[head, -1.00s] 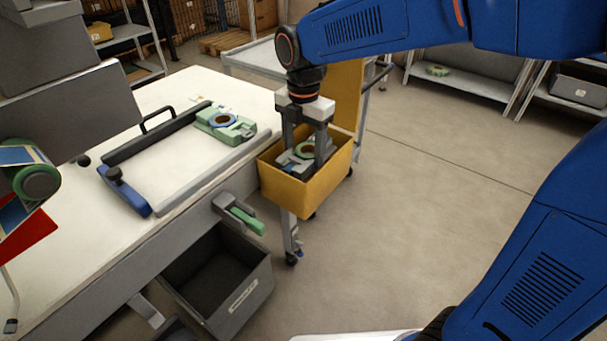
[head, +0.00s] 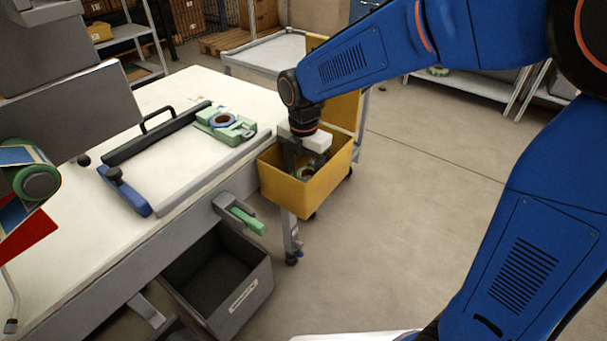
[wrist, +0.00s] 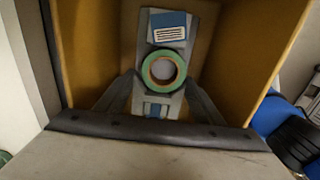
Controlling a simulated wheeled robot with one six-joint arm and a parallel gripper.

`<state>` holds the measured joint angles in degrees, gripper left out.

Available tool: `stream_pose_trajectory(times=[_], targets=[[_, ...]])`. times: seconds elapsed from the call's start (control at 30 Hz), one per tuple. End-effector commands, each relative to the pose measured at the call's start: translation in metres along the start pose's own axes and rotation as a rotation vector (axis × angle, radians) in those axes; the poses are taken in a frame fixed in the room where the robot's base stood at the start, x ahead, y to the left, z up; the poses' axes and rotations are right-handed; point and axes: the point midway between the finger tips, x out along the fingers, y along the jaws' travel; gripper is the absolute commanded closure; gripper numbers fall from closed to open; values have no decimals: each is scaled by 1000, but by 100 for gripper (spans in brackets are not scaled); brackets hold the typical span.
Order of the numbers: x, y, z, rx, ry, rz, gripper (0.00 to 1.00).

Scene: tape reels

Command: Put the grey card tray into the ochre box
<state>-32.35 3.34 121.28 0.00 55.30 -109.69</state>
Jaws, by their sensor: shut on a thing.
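The ochre box (head: 306,201) stands open beside the workbench's right edge. My gripper (head: 306,168) reaches down inside it from above. In the wrist view my gripper (wrist: 160,105) has its fingers on both sides of the grey card tray (wrist: 144,83) and is shut on it. The tray carries a green tape reel (wrist: 163,70), with a blue and white label above it. The box's ochre walls surround the tray in that view. In the head view the tray is mostly hidden by the fingers and box wall. I cannot tell whether it touches the box floor.
A white workbench (head: 75,245) holds a sheet frame with a black handle and a green tray with a reel (head: 224,121). A grey open bin (head: 222,275) hangs below the bench. A trolley (head: 270,55) stands behind the box. The floor at right is clear.

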Motion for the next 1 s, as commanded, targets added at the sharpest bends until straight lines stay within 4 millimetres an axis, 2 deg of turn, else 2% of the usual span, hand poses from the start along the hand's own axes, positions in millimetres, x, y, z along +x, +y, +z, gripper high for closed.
stream_pose_trajectory(times=[0.1, 0.13, 0.2, 0.5, 0.63, 0.77, 1.0], targets=[[3, 0, 0, 0, 0, -1, 65], [3, 0, 0, 0, 0, -1, 34], [2, 0, 0, 0, 0, -1, 20], [1, 0, 0, 0, 0, 0, 20], [-7, 0, 0, 0, -1, 2, 20], [-26, 0, 0, 0, -1, 3, 20], [-73, 0, 0, 0, -1, 3, 20]])
